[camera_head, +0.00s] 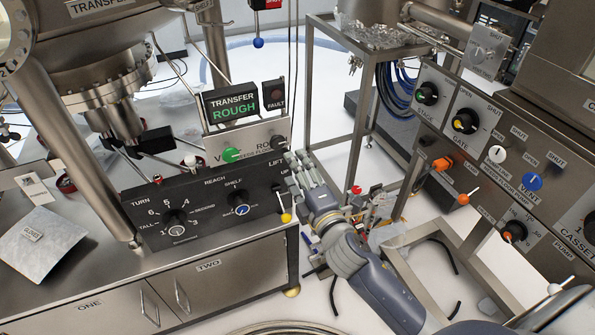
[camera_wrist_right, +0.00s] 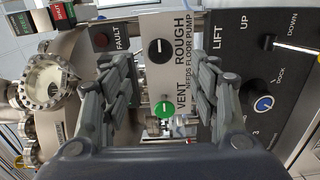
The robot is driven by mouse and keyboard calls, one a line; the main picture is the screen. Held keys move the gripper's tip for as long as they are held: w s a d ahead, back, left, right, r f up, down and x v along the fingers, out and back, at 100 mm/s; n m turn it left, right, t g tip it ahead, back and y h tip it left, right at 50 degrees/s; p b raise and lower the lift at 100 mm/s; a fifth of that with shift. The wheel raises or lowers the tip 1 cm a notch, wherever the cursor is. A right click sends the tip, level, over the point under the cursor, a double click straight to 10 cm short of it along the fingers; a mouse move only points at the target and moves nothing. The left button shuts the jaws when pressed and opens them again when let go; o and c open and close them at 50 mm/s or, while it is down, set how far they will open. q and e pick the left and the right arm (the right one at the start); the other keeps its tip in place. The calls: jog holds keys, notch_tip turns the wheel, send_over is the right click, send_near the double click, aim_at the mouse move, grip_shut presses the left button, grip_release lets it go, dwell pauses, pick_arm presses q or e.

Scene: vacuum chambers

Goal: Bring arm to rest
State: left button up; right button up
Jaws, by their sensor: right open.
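My right gripper (camera_head: 302,163) reaches in from the lower right beside the right end of the black control panel (camera_head: 165,185). Its fingers are spread apart and hold nothing. In the right wrist view the open gripper (camera_wrist_right: 150,85) frames the pale vent/rough plate, with the green vent knob (camera_wrist_right: 164,109) and the black rough knob (camera_wrist_right: 158,50) between the fingers. I cannot tell whether the fingers touch anything. My left gripper is out of view.
The yellow-tipped lift lever (camera_head: 285,216) hangs just below the gripper. A lit sign (camera_head: 232,104) reads TRANSFER ROUGH. A metal frame (camera_head: 366,110) stands behind, and another control panel (camera_head: 480,150) with knobs and orange levers is on the right. Floor shows between the benches.

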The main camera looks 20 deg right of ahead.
dwell(0.3)
jog(key=s+d+f+m+g, duration=0.1)
jog(key=s+f+m+g, duration=0.2)
jog(key=f, duration=1)
jog(key=s+d+f+m+g, duration=0.1)
jog(key=s+f+m+g, duration=0.3)
jog(key=f, duration=0.9)
jog(key=s+d+f+g, duration=0.15)
jog(key=s+f, duration=0.35)
jog(key=f, duration=0.7)
jog(key=s+f+m+g, duration=0.2)
jog(key=s+f, duration=0.5)
jog(key=s, duration=0.5)
jog(key=s+f+m+g, duration=0.3)
jog(key=s+f, duration=0.4)
jog(key=s, duration=0.5)
jog(key=s+f+m+g, duration=0.3)
jog(key=s+f, duration=0.4)
jog(key=s, duration=0.5)
jog(key=shift+s+a+m+h, duration=0.3)
jog(key=shift+s+a+m, duration=0.05)
jog(key=shift+m, duration=0.05)
